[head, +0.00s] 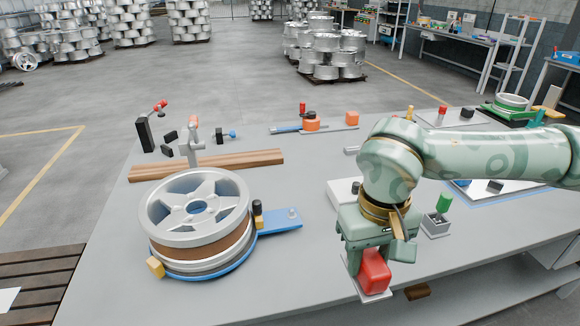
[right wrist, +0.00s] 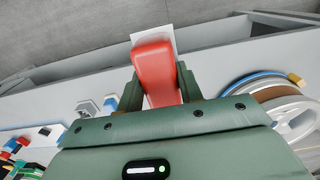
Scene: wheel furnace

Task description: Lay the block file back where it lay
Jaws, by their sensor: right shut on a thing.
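The block file (head: 375,271) shows as a red block in the head view, near the front edge of the table. My right gripper (head: 376,262) points down and is shut on it. In the right wrist view the red block file (right wrist: 155,68) sits between the two green fingers. A pale flat plate (head: 375,295) shows under the red block and sticks out around it; the plate also shows in the right wrist view (right wrist: 153,36). I cannot tell whether the plate is part of the file or whether it touches the table. My left gripper is not in view.
A spoked wheel (head: 197,207) lies on a blue-based fixture at the table's left. A grey box with a green-topped item (head: 437,222) stands right of my gripper. The table between wheel and gripper is mostly clear.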

